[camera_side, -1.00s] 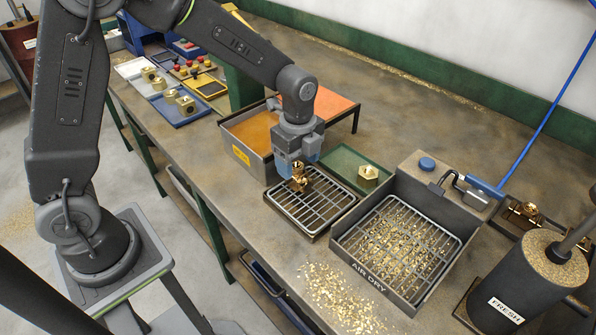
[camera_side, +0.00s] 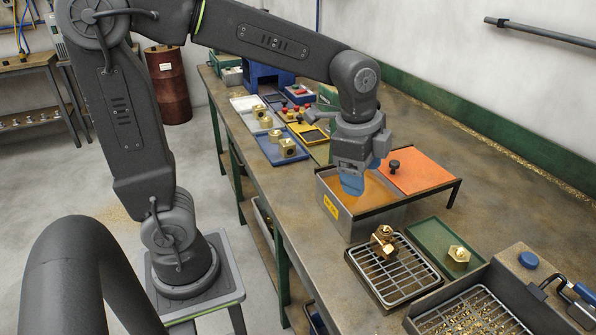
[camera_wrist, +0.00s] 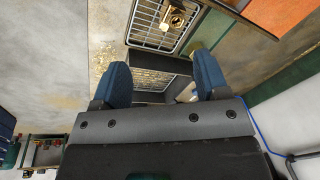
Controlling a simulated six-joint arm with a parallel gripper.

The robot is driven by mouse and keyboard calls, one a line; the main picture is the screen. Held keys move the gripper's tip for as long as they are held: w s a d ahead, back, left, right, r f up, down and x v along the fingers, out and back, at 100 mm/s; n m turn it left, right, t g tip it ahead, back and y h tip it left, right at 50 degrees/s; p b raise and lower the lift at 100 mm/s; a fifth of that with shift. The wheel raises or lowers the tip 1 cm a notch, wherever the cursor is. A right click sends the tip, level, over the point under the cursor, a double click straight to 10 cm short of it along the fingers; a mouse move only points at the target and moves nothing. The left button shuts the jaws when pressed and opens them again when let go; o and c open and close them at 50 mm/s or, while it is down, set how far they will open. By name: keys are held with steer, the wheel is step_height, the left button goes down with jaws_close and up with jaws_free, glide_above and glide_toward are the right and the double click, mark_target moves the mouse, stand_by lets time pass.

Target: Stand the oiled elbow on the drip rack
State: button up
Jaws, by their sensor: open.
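The brass elbow (camera_side: 383,240) stands on the bars of the drip rack (camera_side: 392,272), near the rack's back-left part, with nothing holding it. The elbow also shows near the top of the wrist view (camera_wrist: 177,17), on the rack grid (camera_wrist: 152,30). My gripper (camera_side: 352,186) is open and empty. It hangs above the oil bath (camera_side: 362,214), behind the rack and clear of the elbow. Its two blue fingers (camera_wrist: 160,85) are wide apart in the wrist view.
An orange lid (camera_side: 415,171) with a black knob lies on a frame beside the bath. A green tray (camera_side: 425,236) with a brass fitting (camera_side: 459,254) sits right of the rack. The chip-strewn air-dry tray (camera_side: 475,315) is in front. Blue and yellow trays stand at the back left.

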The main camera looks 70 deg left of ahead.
steer(key=s+a+r+n+t, duration=0.1)
steer(key=s+a+n+t, duration=0.1)
steer(key=s+n, duration=0.9)
steer(key=shift+s+r+t, duration=0.35)
steer(key=shift+s+t, duration=0.25)
steer(key=shift+t, duration=0.1)
